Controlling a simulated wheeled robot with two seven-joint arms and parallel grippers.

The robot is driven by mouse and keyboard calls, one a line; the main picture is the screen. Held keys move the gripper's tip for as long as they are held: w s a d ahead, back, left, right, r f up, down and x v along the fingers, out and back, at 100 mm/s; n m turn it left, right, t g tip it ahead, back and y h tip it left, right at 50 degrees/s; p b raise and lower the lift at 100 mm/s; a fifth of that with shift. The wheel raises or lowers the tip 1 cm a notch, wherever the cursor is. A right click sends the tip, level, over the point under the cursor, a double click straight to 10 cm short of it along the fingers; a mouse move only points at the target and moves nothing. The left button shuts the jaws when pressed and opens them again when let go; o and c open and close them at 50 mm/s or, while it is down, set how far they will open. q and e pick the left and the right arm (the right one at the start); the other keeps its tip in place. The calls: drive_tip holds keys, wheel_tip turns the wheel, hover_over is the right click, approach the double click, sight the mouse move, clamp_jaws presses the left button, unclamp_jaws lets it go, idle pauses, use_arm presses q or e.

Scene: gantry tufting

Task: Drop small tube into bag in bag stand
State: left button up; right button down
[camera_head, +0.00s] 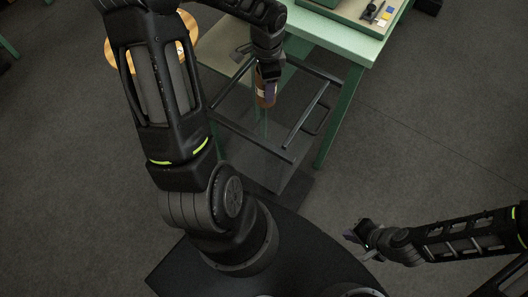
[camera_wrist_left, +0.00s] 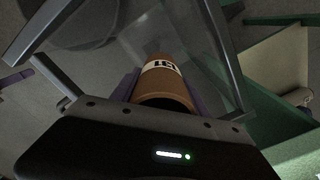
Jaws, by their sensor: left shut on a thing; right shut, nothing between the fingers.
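The small tube (camera_head: 266,94) is brown with a pale label. My left gripper (camera_head: 268,84) is shut on it and holds it over the open top of the bag stand (camera_head: 306,115), a dark square metal frame. The tube also shows in the left wrist view (camera_wrist_left: 165,84), gripped between the fingers, with its far end pointing into the frame (camera_wrist_left: 221,52). A clear bag (camera_head: 254,133) hangs within the stand; its edges are faint. My right gripper (camera_head: 360,240) is shut and empty, low at the right, far from the stand.
A green table (camera_head: 357,45) stands just behind and right of the stand, with a tray and small items on top. A round wooden stool top (camera_head: 117,52) is at the back left, partly behind my left arm. The dark floor at the right is clear.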

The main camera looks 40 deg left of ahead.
use_arm(q)
drive_tip(key=shift+f, duration=0.3)
drive_tip(key=o, duration=1.5)
drive_tip(key=shift+r, duration=0.2)
wheel_tip(320, 180, up, 8)
drive_tip(key=shift+f, duration=0.25)
